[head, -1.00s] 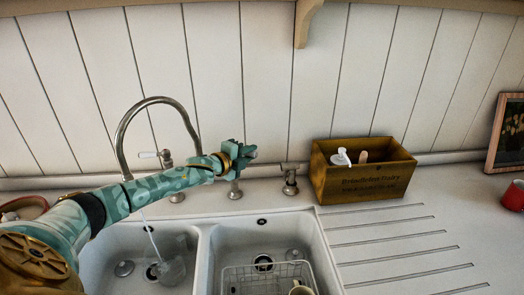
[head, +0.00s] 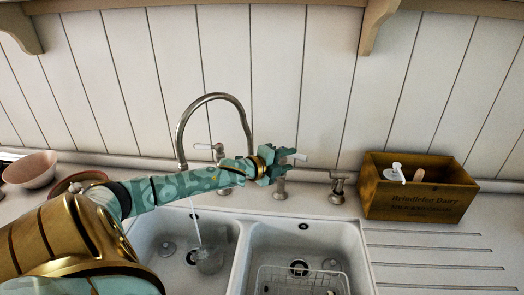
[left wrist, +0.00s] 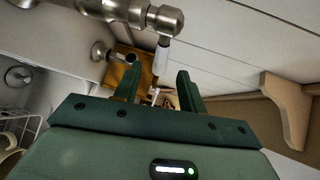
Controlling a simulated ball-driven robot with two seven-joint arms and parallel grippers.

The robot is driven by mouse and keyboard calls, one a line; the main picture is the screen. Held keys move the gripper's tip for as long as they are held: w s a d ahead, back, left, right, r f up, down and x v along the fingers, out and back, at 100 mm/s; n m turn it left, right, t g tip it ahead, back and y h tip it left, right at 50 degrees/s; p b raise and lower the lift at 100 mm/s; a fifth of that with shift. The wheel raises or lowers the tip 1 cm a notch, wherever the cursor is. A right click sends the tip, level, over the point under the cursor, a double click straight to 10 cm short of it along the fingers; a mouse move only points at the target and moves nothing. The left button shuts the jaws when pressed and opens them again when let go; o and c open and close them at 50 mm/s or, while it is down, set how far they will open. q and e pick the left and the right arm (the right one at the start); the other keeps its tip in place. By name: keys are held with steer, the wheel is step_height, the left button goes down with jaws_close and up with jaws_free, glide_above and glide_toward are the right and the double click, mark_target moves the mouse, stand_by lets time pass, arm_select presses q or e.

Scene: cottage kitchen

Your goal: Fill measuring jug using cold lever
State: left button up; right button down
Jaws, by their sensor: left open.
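The measuring jug (head: 209,260), clear and faint, stands in the left sink basin under the spout of the curved metal tap (head: 214,98). A thin stream of water (head: 195,222) runs from the spout into it; its fill level is too small to tell. A white-handled lever (head: 207,146) is on the tap's left side. My left gripper (head: 284,164) is open at the tap's right side. The right lever's white handle (head: 299,157) shows beside its fingers, and in the left wrist view the handle (left wrist: 160,62) lies ahead, near the gap between the open fingers.
The right basin (head: 250,262) holds a wire rack (head: 285,280). A metal dispenser (head: 338,187) stands behind the sink. A wooden crate (head: 415,207) with a white pump bottle (head: 396,172) stands to the right. A bowl (head: 30,169) is at far left. The ribbed drainboard (head: 440,252) is clear.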

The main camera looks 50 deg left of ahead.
arm_select(q)
steer(key=p+v, duration=0.2)
steer(key=v, duration=0.8)
steer(key=shift+s, duration=0.3)
